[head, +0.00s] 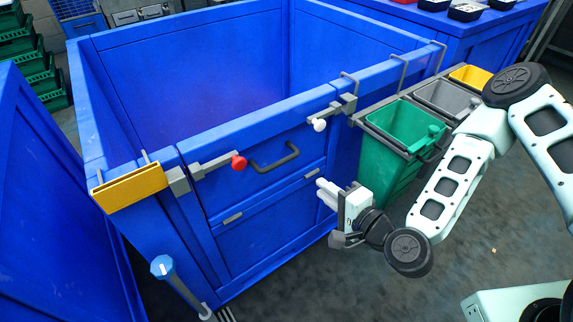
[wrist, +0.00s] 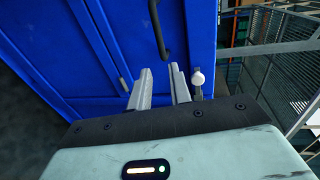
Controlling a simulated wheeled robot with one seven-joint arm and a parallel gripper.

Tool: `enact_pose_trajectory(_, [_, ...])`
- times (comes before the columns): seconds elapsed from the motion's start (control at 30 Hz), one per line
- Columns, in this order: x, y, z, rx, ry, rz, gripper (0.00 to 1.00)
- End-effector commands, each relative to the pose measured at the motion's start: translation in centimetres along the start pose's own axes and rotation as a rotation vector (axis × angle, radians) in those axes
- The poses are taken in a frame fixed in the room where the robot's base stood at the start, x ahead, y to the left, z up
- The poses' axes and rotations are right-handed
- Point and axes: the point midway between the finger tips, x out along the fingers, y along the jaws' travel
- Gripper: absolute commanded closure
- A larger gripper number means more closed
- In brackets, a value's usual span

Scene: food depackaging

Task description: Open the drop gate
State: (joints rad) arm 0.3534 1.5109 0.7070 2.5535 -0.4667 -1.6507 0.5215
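The drop gate (head: 256,187) is the front panel of a large blue bin (head: 190,80) and stands upright, in line with the bin wall. A dark curved handle (head: 274,160) is on its upper part; it also shows in the wrist view (wrist: 158,28). A latch with a red knob (head: 239,162) sits at the gate's upper left. A latch with a white knob (head: 320,125) sits at its upper right; a white knob also shows in the wrist view (wrist: 197,77). My gripper (head: 325,193) is in front of the gate's right side, below the white knob, open and empty.
Green (head: 402,125), grey (head: 447,98) and yellow (head: 470,76) small bins stand right of the blue bin, close to my arm. A yellow bracket (head: 130,187) is on the left corner post.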

Motion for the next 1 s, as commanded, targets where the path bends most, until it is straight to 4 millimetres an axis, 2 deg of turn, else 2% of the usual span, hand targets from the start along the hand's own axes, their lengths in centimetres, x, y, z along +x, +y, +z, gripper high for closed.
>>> enact_pose_trajectory(0.03, [0.6,0.6,0.0,-0.001,0.001,-0.003,0.8])
enact_pose_trajectory(0.27, [2.6,0.7,0.1,-0.003,-0.002,-0.003,0.8])
enact_pose_trajectory(0.5, [7.4,0.0,0.1,-0.003,-0.001,0.0,0.8])
enact_pose_trajectory(0.8, [13.3,0.0,0.1,-0.001,-0.001,0.001,0.8])
enact_pose_trajectory(1.0, [15.8,0.1,0.1,-0.002,-0.003,0.001,0.8])
